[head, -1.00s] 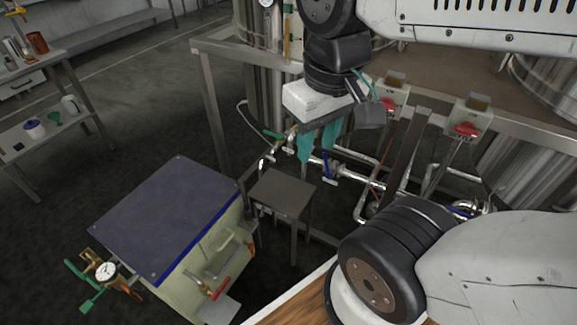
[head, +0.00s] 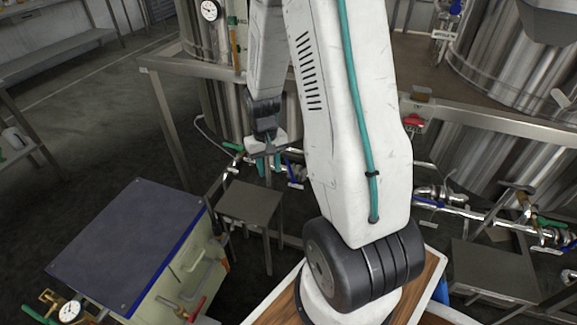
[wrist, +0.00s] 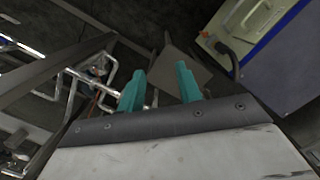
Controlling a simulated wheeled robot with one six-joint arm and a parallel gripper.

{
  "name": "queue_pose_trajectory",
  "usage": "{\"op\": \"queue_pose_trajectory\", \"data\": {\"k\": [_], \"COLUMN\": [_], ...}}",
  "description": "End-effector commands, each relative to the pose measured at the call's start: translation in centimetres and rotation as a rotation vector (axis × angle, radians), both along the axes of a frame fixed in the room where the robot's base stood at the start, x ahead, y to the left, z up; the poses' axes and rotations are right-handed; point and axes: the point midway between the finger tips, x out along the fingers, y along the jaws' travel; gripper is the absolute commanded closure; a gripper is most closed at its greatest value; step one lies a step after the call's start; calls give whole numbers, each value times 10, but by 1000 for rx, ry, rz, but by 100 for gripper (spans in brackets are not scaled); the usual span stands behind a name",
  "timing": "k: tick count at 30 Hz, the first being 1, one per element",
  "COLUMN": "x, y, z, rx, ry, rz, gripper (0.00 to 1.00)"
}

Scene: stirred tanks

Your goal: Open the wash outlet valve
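My gripper (head: 267,165) hangs in front of the frame under the left tank, its teal fingers pointing down. In the wrist view my gripper (wrist: 158,90) is open, with nothing between its fingers. A green valve handle (head: 232,146) shows just left of the gripper, and a blue valve handle (head: 293,172) just right of it, both on the left tank's pipework. A second set at right has a blue handle (head: 430,202) and a green handle (head: 552,222). I cannot tell which is the wash outlet valve. Contact between gripper and pipework is not visible.
A small grey stand (head: 248,204) is below the gripper. A blue-topped cabinet (head: 125,238) stands at front left, with a gauge (head: 69,311) beside it. The steel frame (head: 165,110) borders the pipework. Another stand (head: 495,268) is at right.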

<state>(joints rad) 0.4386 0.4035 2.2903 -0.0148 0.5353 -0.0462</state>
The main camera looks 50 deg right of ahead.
Motion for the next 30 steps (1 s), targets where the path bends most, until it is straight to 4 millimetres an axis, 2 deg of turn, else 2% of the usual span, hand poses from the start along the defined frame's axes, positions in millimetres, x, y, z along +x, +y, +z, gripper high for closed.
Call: {"op": "queue_pose_trajectory", "data": {"k": [1,6,12,15,18,20,22,25,30], "x": [5,24,35,39,49,58,71,88,103], "y": [-14,-60,-112,-136,-162,-176,-190,-205,-217], "z": [-29,-118,-223,-270,-303,-308,-303,-284,-258], "rx": [-5,-57,-165,-247,-364,-441,-529,-634,-734], "ry": [-11,-116,-289,-406,-561,-661,-770,-898,-1016], "rz": [-18,-57,-92,-101,-95,-87,-71,-49,-25], "gripper": [65,65,65,65,65,65,65,65,65]}}
